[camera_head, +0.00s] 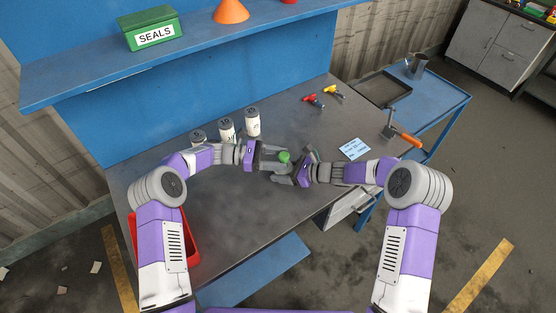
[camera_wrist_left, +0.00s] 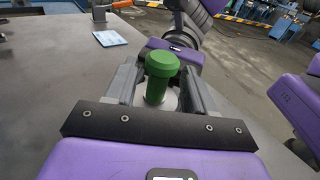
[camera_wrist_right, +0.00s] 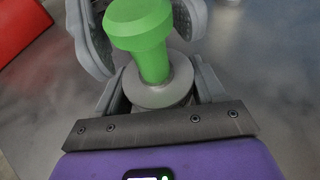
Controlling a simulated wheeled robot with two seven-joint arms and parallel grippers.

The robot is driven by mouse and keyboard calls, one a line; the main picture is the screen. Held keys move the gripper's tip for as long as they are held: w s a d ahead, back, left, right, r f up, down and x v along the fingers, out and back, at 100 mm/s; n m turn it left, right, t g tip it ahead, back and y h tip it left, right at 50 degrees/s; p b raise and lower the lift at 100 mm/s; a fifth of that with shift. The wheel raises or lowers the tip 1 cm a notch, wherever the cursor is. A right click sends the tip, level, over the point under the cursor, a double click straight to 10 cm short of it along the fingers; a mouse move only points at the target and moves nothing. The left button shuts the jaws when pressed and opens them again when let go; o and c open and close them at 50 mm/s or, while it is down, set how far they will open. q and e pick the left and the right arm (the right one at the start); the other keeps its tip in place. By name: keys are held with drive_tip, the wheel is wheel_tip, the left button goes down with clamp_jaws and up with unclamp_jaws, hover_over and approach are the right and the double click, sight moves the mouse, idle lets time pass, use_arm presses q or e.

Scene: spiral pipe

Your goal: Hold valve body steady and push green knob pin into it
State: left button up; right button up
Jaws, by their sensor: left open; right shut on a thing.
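The green knob pin (camera_head: 284,156) stands in the middle between my two grippers, above the table. In the right wrist view the knob pin (camera_wrist_right: 142,35) has its stem in the top of the round grey valve body (camera_wrist_right: 157,92); how deep it sits I cannot tell. My right gripper (camera_wrist_right: 160,85) is shut on the valve body. My left gripper (camera_wrist_left: 163,80) is open, with one finger on each side of the green knob; it also shows in the head view (camera_head: 278,160). The valve body is mostly hidden by fingers in the head view.
The grey table (camera_head: 230,215) is clear in front. White canisters (camera_head: 252,121) stand behind my left gripper. A red bin (camera_head: 182,262) is at the left edge. A blue card (camera_head: 350,149) and small red and yellow tools (camera_head: 313,100) lie to the right.

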use_arm(q)
wheel_tip(320, 180, up, 9)
idle(0.3)
use_arm(e)
drive_tip(key=o, duration=1.5)
drive_tip(key=v, duration=1.2)
